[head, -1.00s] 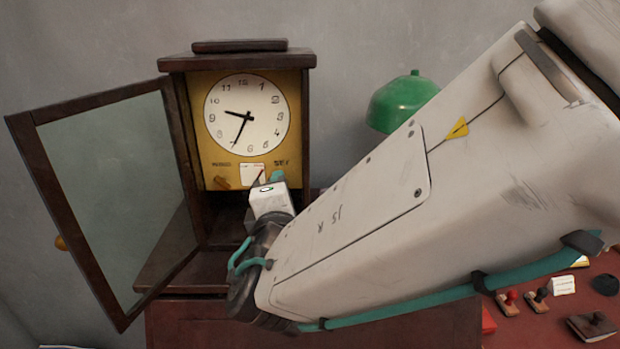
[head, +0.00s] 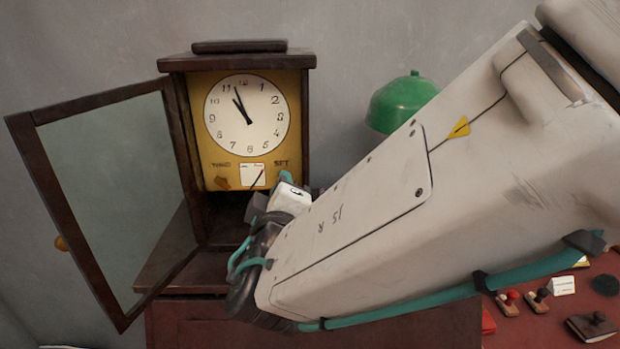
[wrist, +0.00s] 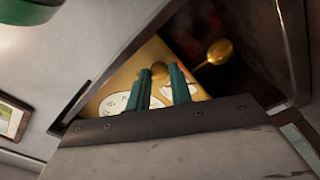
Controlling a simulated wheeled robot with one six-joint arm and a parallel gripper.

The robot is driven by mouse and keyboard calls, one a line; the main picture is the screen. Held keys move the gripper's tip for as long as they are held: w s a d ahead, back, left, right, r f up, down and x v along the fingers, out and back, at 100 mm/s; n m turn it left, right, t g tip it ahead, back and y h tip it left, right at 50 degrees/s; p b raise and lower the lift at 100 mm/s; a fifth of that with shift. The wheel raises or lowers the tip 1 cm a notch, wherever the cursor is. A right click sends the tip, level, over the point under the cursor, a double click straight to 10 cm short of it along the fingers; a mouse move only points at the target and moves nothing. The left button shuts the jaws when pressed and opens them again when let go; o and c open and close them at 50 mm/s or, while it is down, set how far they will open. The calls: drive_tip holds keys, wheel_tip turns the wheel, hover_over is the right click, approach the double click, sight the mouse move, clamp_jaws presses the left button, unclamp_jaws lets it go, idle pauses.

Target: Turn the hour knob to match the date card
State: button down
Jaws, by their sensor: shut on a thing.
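The clock (head: 246,115) stands in a dark wooden case with a yellow plate. Both dark hands point up and slightly left, close together near 11, the longer one between 11 and 12. The small white date card (head: 252,174) sits below the dial; a dark slanted line shows on it, but its print is too small to read. My gripper (wrist: 161,72) is shut on the hour knob (wrist: 159,69), a small brass knob between its green fingers. In the head view the gripper (head: 285,177) is below the SET label, where my arm hides the knob.
The glass door (head: 110,195) hangs open at left. A brass pendulum bob (wrist: 219,50) is close beside the fingers in the wrist view. A green lamp (head: 402,103) stands behind my arm; stamps (head: 508,302) lie at right.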

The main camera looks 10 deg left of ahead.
idle(0.3)
drive_tip(key=c, duration=1.3)
unclamp_jaws()
drive_tip(key=shift+o, duration=0.2)
drive_tip(key=v, duration=0.7)
drive_tip(key=shift+s+d, duration=0.15)
drive_tip(key=shift+s, duration=0.25)
